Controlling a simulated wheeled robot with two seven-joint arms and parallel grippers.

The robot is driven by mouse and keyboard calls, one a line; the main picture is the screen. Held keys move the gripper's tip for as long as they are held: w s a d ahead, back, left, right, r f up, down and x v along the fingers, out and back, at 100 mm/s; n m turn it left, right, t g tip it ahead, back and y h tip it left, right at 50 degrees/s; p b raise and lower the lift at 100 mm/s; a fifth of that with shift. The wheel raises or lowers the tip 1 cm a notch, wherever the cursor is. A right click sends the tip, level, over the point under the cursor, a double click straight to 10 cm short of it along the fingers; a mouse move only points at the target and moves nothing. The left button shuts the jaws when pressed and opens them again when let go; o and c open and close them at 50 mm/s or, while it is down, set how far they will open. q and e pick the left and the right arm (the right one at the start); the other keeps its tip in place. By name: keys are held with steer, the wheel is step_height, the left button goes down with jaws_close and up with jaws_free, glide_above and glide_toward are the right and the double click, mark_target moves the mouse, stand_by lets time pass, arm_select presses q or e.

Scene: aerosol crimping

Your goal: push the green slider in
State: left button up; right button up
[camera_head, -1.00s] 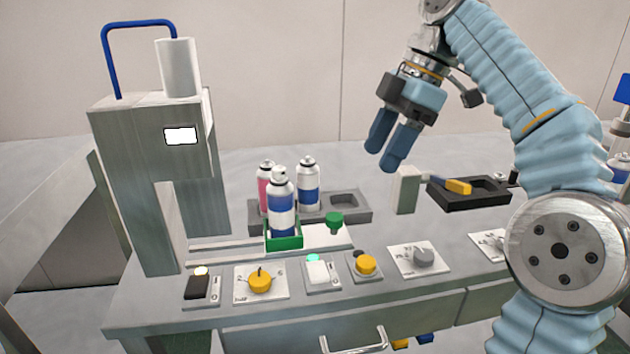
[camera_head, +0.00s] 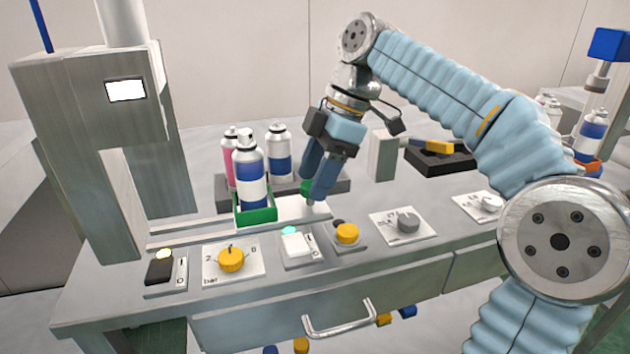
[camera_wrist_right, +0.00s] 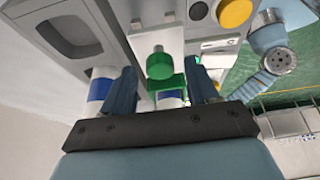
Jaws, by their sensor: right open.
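The green slider is a small green tray (camera_head: 257,216) on a pale plate (camera_head: 292,209), with a green knob (camera_head: 306,188) at its right end. A blue and white spray can (camera_head: 250,172) stands upright in the tray. My right gripper (camera_head: 314,192) is open and points down at the knob, which its fingers partly hide in the head view. In the right wrist view the green knob (camera_wrist_right: 159,65) shows between the two blue fingers (camera_wrist_right: 162,92); I cannot tell whether they touch it. My left gripper is not in view.
The grey crimping machine (camera_head: 95,130) stands left of the tray. Two more cans stand in a grey rack (camera_head: 340,184) behind it. A yellow knob (camera_head: 231,260), a white switch (camera_head: 296,245) and a yellow button (camera_head: 347,233) line the front. A grey block (camera_head: 383,155) stands right of my gripper.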

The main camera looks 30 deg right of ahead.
steer(key=shift+a+f, duration=0.1)
steer(key=shift+f, duration=0.1)
jaws_close()
steer(key=w+a, duration=0.1)
steer(key=a, duration=0.3)
steer(key=w+a+p, duration=0.1)
steer(key=a, duration=0.3)
steer(key=w+a+p, duration=0.1)
steer(key=a, duration=0.3)
steer(key=shift+s, duration=0.1)
jaws_free()
steer(key=shift+a, duration=0.15)
